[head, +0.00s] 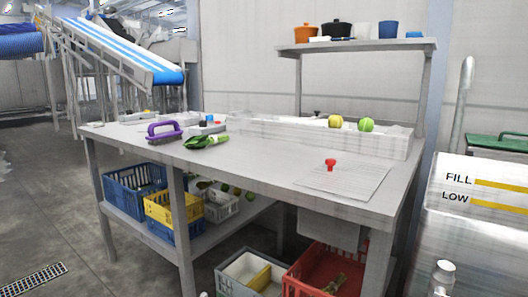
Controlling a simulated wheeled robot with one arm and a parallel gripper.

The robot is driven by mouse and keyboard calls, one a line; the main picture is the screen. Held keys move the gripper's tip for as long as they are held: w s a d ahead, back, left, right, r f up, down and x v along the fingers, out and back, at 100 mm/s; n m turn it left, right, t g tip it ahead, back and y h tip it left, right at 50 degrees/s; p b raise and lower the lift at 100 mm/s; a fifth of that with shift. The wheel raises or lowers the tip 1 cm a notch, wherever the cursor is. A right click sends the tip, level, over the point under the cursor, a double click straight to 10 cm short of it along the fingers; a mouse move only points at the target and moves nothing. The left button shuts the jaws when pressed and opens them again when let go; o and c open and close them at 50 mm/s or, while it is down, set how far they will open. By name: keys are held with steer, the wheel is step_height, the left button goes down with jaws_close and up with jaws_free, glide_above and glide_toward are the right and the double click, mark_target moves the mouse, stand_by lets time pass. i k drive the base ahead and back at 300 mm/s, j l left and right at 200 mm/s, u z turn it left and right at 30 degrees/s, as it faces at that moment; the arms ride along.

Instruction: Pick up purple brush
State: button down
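The purple brush (164,128) lies on the left part of the grey metal table (250,170), near its front edge. It has a purple loop handle on top and dark bristles below. A green vegetable (207,141) lies just to its right. My gripper is not in the head view.
A red knob-like item (330,163) stands on a pale sheet on the table's right part. Crates, including a blue one (120,193), sit beneath the table. A tank (480,225) stands at right. Floor at left is mostly clear.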

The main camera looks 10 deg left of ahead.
mark_target(173, 134)
steer(key=j+u, duration=0.1)
steer(key=u, duration=1.2)
